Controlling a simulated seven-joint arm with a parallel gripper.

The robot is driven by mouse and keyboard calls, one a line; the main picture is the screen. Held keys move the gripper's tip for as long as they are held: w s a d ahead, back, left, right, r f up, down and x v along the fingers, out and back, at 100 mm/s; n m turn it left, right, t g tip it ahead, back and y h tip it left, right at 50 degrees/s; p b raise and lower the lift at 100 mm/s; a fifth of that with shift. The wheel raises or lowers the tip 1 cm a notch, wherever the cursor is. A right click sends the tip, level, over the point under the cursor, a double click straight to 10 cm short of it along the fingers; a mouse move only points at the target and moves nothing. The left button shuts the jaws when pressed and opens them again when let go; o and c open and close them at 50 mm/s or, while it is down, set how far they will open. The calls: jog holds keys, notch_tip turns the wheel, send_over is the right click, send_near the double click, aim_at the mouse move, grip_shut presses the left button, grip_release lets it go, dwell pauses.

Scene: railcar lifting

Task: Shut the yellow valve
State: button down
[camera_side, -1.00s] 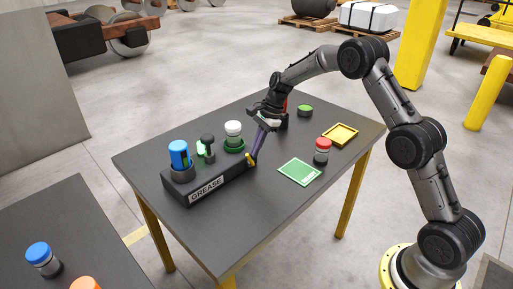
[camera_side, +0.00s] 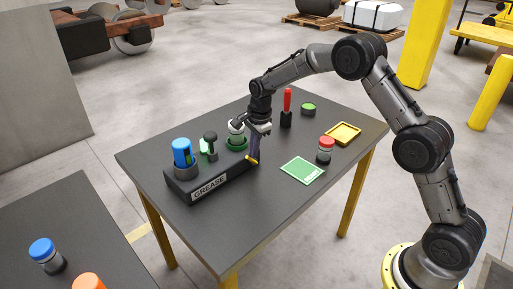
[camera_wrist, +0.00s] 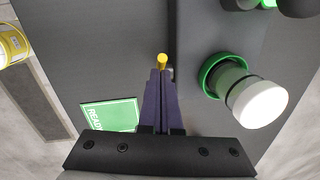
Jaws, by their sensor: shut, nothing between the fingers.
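The yellow valve (camera_side: 252,158) is a small yellow lever at the right end of the black GREASE block (camera_side: 208,186). In the wrist view the yellow valve (camera_wrist: 162,61) shows as a short stub just beyond my fingertips. My gripper (camera_side: 254,153) points down at that end of the block, its purple fingers shut and empty. In the wrist view my gripper (camera_wrist: 158,73) has its tips together, very close to or touching the lever; I cannot tell which. The fingers partly hide the valve's base.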

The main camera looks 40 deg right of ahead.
aim_at(250, 159)
jog(key=a+h, duration=0.1)
jog(key=a+f+h, duration=0.1)
jog(key=h, duration=0.1)
jog(key=shift+a+h, duration=0.3)
jog(key=h, duration=0.1)
jog(key=a+f+h, duration=0.1)
jog(key=h, duration=0.1)
jog(key=shift+a+f+n, duration=0.15)
jog(key=shift+f+n, duration=0.05)
jog(key=shift+n, duration=0.1)
jog(key=shift+d, duration=0.2)
jog(key=shift+d, duration=0.65)
jog(key=shift+r, duration=0.25)
jog(key=v, duration=1.2)
jog(key=shift+s+a, duration=0.3)
jog(key=shift+a, duration=0.1)
